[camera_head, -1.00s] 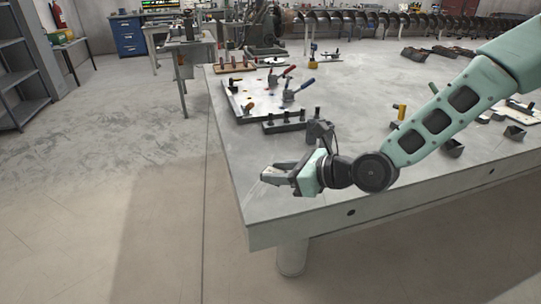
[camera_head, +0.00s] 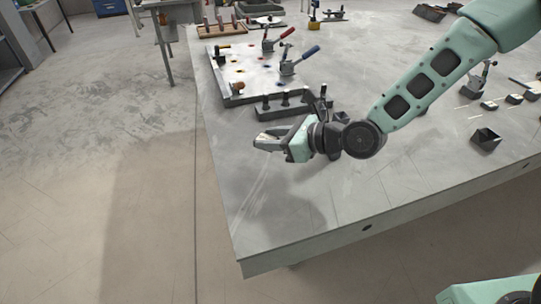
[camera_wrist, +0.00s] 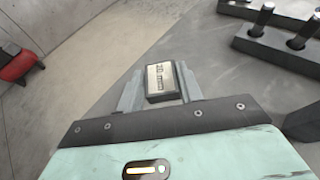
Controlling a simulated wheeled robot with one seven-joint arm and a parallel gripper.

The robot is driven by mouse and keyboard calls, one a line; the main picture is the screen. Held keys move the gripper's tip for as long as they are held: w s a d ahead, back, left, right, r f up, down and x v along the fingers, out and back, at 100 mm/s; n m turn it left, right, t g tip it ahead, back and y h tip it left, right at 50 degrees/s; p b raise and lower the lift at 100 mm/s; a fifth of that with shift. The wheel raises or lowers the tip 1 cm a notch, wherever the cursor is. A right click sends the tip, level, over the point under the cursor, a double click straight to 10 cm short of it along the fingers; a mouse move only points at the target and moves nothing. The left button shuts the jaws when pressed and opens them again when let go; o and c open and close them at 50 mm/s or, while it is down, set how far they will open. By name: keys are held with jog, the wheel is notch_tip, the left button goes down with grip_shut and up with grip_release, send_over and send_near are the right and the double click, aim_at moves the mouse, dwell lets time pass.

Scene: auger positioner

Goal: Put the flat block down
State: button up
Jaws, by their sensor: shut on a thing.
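The flat block (camera_wrist: 162,80) shows in the wrist view as a small dark-edged piece with a pale labelled top face. It sits between the two fingers of my gripper (camera_wrist: 160,88), which is shut on it. In the head view my gripper (camera_head: 268,140) is over the near left part of the grey table (camera_head: 330,205), close to its left edge. The block is hard to make out in the head view. I cannot tell how high it is above the table.
A fixture plate with toggle clamps (camera_head: 250,72) lies behind my gripper. A dark bar with upright pins (camera_head: 283,106) lies just beyond it. A small open dark box (camera_head: 485,138) stands to the right. The table's near left corner is clear.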

aim_at(272, 165)
jog(key=shift+f+b, duration=0.35)
jog(key=shift+f, duration=2.5)
jog(key=shift+f, duration=0.1)
jog(key=o, duration=1.2)
